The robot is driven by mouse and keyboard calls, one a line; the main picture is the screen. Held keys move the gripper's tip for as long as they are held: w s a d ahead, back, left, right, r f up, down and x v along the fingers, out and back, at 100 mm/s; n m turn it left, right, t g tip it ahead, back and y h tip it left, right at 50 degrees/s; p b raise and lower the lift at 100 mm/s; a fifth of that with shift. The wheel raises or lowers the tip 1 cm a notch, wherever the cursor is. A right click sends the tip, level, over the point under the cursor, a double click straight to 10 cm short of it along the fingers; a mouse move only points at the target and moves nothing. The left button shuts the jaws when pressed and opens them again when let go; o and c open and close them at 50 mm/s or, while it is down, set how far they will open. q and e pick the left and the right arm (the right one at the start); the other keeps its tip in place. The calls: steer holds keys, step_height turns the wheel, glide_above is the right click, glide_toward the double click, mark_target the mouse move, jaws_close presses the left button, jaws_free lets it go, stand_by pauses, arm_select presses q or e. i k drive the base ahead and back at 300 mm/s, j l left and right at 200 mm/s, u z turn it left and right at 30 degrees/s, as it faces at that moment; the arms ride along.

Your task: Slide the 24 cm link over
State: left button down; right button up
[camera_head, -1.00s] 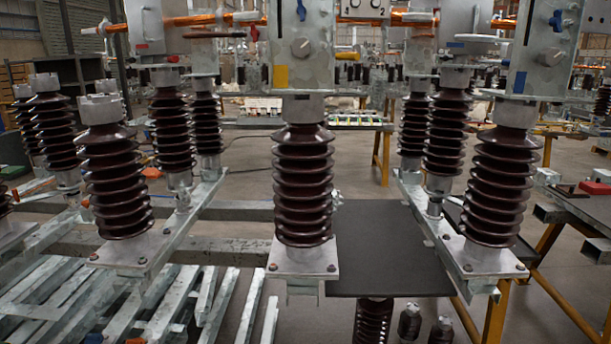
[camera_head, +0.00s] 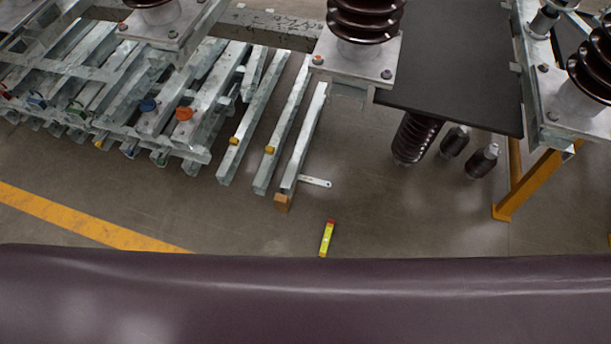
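A small flat metal strip with a hole near its end (camera_head: 315,181) juts to the right near the front end of the rightmost loose steel bar (camera_head: 306,135). It looks like a link, but I cannot read its length or tell whether it is the 24 cm one. A small orange-brown block (camera_head: 282,202) sits at that bar's front end. Neither of my grippers is in view. The lowest part of the view is blocked.
Several galvanized bars lie stacked at the left, some with coloured ends. A yellow bar with a red end (camera_head: 326,238) lies on the floor. A dark board (camera_head: 450,60), ribbed insulators and a yellow trestle leg (camera_head: 530,185) stand at the right.

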mark_target(309, 179)
steer(key=i+j+z, duration=0.1)
steer(key=z, duration=0.85)
steer(key=i+j+z, duration=0.1)
steer(key=j+z, duration=0.25)
steer(key=j, duration=0.35)
steer(key=j+z, duration=0.35)
steer(key=j, duration=0.35)
steer(key=j+z, duration=0.35)
steer(key=j, duration=0.4)
